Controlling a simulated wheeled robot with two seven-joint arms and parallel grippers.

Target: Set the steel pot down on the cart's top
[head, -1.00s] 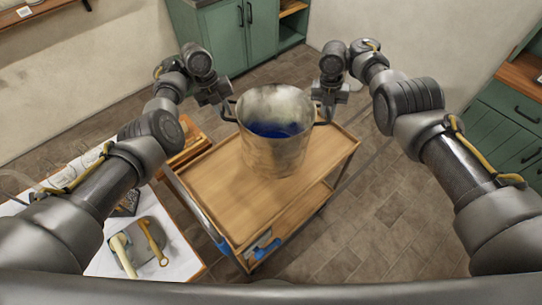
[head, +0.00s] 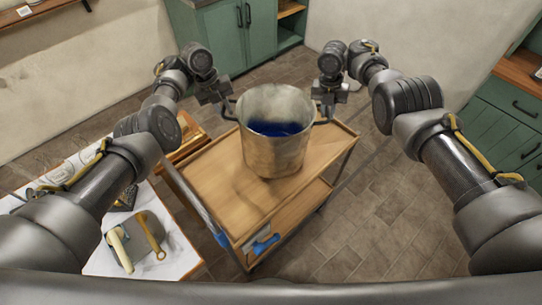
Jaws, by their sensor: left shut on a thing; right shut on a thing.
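The steel pot (head: 273,157) is upright, with dark blue contents in it, over the far half of the cart's wooden top (head: 218,190). I cannot tell whether its base touches the top or hangs just above it. My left gripper (head: 229,107) is shut on the pot's left handle. My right gripper (head: 327,113) is shut on the pot's right handle. The fingertips are small and partly hidden at the handles.
A white-topped table (head: 170,252) with a grey board (head: 134,240) and tools stands at the left, close to the cart. Green cabinets (head: 228,38) stand behind and at the right. The cart top's near half is clear.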

